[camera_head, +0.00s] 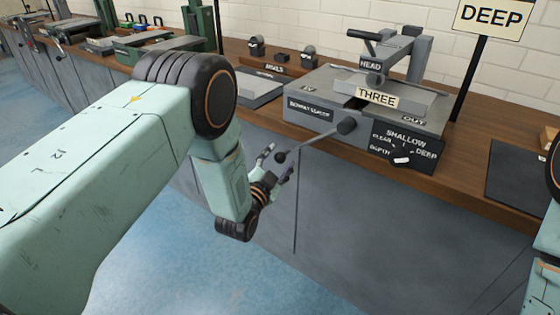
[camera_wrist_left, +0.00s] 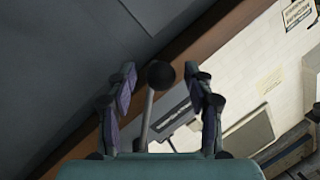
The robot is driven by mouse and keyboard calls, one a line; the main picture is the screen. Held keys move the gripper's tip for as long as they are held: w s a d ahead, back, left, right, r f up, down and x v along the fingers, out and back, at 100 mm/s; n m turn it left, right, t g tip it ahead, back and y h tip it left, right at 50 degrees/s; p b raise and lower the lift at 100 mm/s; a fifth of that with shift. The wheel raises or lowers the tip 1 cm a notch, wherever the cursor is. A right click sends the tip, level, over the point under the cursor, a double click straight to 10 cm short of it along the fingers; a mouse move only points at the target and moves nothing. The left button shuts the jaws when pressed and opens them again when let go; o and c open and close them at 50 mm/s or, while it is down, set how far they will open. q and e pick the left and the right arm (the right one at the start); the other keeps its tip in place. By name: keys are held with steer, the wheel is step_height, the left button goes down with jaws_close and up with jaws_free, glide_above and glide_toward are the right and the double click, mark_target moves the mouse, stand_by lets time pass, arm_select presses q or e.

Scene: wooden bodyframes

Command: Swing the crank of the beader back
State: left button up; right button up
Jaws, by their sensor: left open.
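The beader (camera_head: 325,95) is a grey machine on the wooden bench, with a HEAD label, a THREE plate, and IN and OUT marks. Its crank (camera_head: 318,138) is a thin grey rod running from a dark hub on the front face, left and down to a dark round knob (camera_head: 280,157). My left gripper (camera_head: 277,163) is open around the knob's end of the crank. In the left wrist view the knob (camera_wrist_left: 160,74) lies between the parted fingers, with gaps on both sides. My right gripper is out of view; only part of that arm shows.
A dial panel (camera_head: 405,148) marked SHALLOW and DEEP is on the beader's right front. A DEEP sign (camera_head: 492,17) stands on a post behind. The bench top (camera_head: 475,140) also carries other tools at left. Open blue floor (camera_head: 190,270) lies in front.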

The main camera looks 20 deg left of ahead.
arm_select(q)
steer(key=shift+w+d, duration=0.1)
steer(key=shift+w, duration=0.45)
jaws_close()
stand_by(0.5)
